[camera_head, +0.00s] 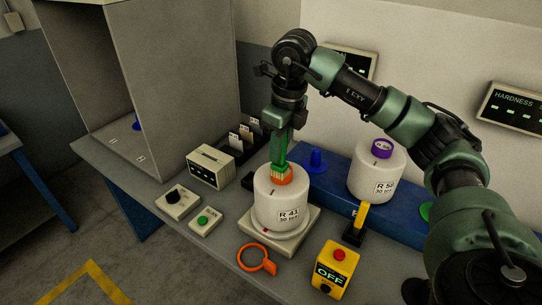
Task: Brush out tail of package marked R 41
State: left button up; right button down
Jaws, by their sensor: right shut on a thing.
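The package marked R 41 (287,205) is a white bobbin with an orange core top (277,180). It stands upright on a pale square plate (292,246) on the bench. My right gripper (285,124) is above it, pointing down, shut on a green brush (280,148). The brush's lower end is at the orange top of the package; whether it touches is hard to tell. My left gripper is not in view.
A second package, R 52 (374,174), with a purple core stands on a blue rack (332,194) to the right. A yellow OFF box (336,270) and an orange ring (248,259) lie in front. Button boxes (205,222) and a small meter (210,167) are to the left.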

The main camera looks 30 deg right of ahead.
aim_at(279, 172)
jog(key=shift+f, duration=0.25)
jog(key=shift+f+b, duration=2.15)
jog(key=shift+f, duration=0.55)
jog(key=shift+f+b, duration=0.35)
jog(key=shift+f, duration=0.1)
jog(key=shift+w+a, duration=0.1)
jog(key=shift+w, duration=0.1)
jog(key=shift+w+a+p, duration=0.25)
jog(key=shift+w+a, duration=0.15)
jog(key=shift+w, duration=0.25)
jog(key=shift+w+a+p, duration=0.2)
jog(key=shift+w+a, duration=0.2)
jog(key=shift+w, duration=0.2)
jog(key=shift+w, duration=0.1)
jog(key=shift+s+f, duration=0.15)
jog(key=shift+s, duration=0.05)
jog(key=shift+s+d, duration=0.1)
jog(key=shift+d, duration=0.05)
jog(key=shift+s+d+f+b, duration=0.1)
jog(key=shift+s+d+b, duration=0.25)
jog(key=shift+s, duration=0.3)
jog(key=shift+s+d+b, duration=0.35)
jog(key=shift+s, duration=0.3)
